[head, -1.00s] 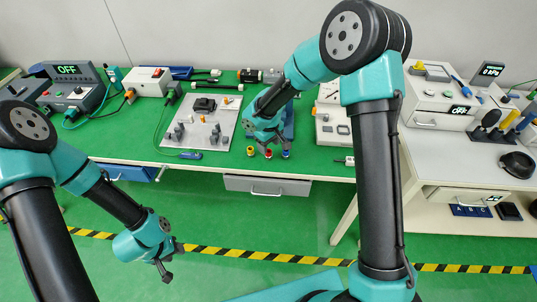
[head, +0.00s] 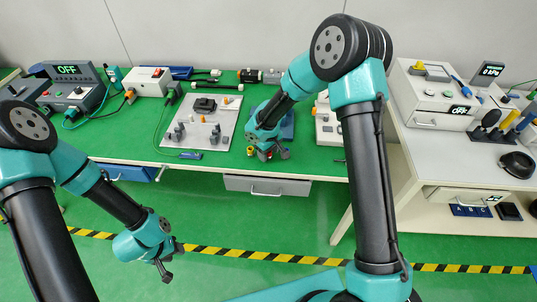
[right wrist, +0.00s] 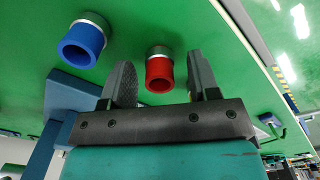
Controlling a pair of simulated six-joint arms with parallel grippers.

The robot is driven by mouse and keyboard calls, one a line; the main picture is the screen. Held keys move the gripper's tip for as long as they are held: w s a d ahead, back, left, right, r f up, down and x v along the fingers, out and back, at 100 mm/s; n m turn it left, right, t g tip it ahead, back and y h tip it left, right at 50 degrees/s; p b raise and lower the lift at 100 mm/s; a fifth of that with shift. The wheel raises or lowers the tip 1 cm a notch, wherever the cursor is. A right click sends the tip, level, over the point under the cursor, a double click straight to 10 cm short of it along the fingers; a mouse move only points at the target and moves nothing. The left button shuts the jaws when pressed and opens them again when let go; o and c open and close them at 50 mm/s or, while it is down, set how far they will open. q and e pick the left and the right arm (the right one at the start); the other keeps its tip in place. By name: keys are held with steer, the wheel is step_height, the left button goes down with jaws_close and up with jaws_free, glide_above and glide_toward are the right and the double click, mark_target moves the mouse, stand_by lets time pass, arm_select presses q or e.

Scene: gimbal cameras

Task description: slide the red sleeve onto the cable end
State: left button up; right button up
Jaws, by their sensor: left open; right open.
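The red sleeve (right wrist: 159,74) stands in a grey metal ring on the green bench, in the right wrist view. My right gripper (right wrist: 159,85) is open, with one finger on either side of the sleeve and visible gaps. In the head view this gripper (head: 273,154) is low over the bench's front edge and largely covers the sleeve. A blue sleeve (right wrist: 82,45) stands left of the red one in the wrist view. My left gripper (head: 165,268) is open and empty, hanging low in front of the bench. I cannot tell which item is the cable end.
A small yellow-topped piece (head: 250,151) stands left of my right gripper. A grey board (head: 210,132) with fixtures and a blue-handled tool (head: 190,155) lie further left. Black cables (head: 203,82) lie at the back. A side bench (head: 450,150) stands at the right.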

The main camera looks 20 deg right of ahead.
steer(key=c, duration=1)
steer(key=shift+r, duration=0.85)
step_height(320, 180, up, 2)
steer(key=s+a, duration=0.1)
steer(key=s, duration=0.4)
steer(key=s+a+r, duration=0.1)
steer(key=s+a, duration=0.1)
steer(key=s, duration=0.3)
steer(key=s+a, duration=0.1)
steer(key=s, duration=0.4)
steer(key=shift+s+a+r, duration=0.15)
steer(key=shift+s+a, duration=0.05)
